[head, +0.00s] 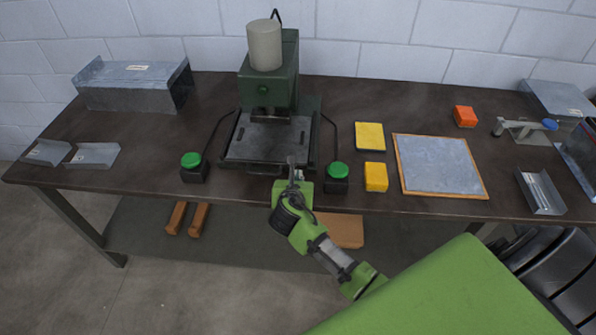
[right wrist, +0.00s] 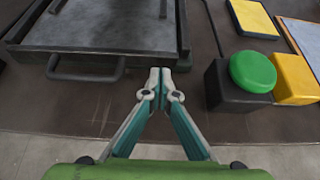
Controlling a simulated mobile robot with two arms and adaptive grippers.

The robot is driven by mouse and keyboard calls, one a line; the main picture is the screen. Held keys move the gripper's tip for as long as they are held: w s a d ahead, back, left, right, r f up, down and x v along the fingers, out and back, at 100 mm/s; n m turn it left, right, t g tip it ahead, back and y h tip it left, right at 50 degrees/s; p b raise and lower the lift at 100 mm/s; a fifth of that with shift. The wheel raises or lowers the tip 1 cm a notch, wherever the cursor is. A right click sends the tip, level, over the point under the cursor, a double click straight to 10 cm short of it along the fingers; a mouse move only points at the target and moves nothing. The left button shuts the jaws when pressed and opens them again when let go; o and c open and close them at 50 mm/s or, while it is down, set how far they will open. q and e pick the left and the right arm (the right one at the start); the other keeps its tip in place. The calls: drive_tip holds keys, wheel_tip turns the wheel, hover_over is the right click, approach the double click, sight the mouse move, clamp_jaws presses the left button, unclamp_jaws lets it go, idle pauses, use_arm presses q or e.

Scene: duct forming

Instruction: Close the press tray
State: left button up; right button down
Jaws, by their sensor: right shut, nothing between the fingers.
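The green press (head: 270,85) stands at the back middle of the table. Its dark flat tray (head: 262,142) extends from its front toward the table's front edge. The tray and its front handle also show at the upper left of the right wrist view, the handle (right wrist: 86,74) as a dark bar. My right gripper (head: 293,165) is shut and empty at the tray's front edge in the head view. In the right wrist view the closed fingertips (right wrist: 160,73) are just right of the handle, apart from it in the picture. My left gripper is not in view.
Green-topped button boxes flank the tray, one left (head: 192,166) and one right (head: 337,175). Bent metal pieces (head: 93,155) lie at left.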

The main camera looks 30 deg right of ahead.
sight(299, 165)
drive_tip(key=shift+w+d, duration=0.35)
drive_tip(key=shift+w, duration=0.15)
drive_tip(key=shift+w+d+r+p, duration=0.2)
drive_tip(key=shift+w+d+p, duration=0.45)
drive_tip(key=shift+w, duration=0.3)
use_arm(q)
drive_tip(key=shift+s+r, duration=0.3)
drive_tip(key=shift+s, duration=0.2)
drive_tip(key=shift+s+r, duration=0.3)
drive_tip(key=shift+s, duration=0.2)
use_arm(e)
drive_tip(key=shift+w+d, duration=0.1)
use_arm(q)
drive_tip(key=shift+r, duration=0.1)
use_arm(e)
drive_tip(key=shift+r, duration=0.1)
